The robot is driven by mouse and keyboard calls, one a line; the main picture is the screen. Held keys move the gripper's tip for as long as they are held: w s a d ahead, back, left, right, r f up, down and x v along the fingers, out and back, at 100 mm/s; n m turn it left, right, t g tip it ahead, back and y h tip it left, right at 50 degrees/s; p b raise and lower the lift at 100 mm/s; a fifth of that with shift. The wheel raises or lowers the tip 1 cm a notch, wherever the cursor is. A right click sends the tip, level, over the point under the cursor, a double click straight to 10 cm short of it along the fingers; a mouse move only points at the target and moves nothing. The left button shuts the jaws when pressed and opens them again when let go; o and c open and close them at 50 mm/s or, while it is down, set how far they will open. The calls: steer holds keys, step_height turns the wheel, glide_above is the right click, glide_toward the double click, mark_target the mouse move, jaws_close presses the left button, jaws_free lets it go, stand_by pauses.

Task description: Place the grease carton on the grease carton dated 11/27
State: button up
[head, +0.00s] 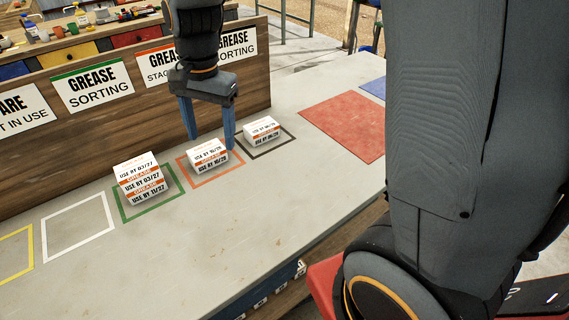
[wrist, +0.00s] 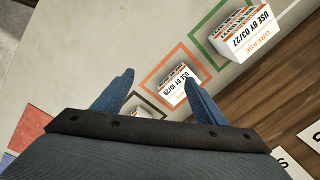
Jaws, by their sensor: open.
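A white grease carton with an orange band (head: 140,187) dated 11/27 lies in the green outlined square. Another grease carton (head: 138,165) dated 03/27 sits on top of it; this upper carton also shows in the wrist view (wrist: 262,18). A third carton (head: 209,158), dated 10/28, lies in the orange square and shows between my fingers in the wrist view (wrist: 178,88). My gripper (head: 211,143) points down, open and empty, over the orange square. Its right fingertip appears close to this carton; I cannot tell whether they touch.
A further carton (head: 262,131) lies in the dark square (head: 283,146); its date is hard to read. Empty white (head: 79,256) and yellow (head: 15,279) squares lie left, a red mat (head: 345,126) right. A wooden board with signs (head: 92,87) stands behind. The front tabletop is clear.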

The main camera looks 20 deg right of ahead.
steer(key=s+d+f+n, duration=0.2)
steer(key=s+d+n, duration=0.2)
steer(key=s+d, duration=0.2)
steer(key=s+d+f+n, duration=0.3)
steer(key=s+d+n, duration=0.1)
steer(key=s+d, duration=0.2)
steer(key=shift+d+h, duration=0.3)
steer(key=shift+d, duration=0.45)
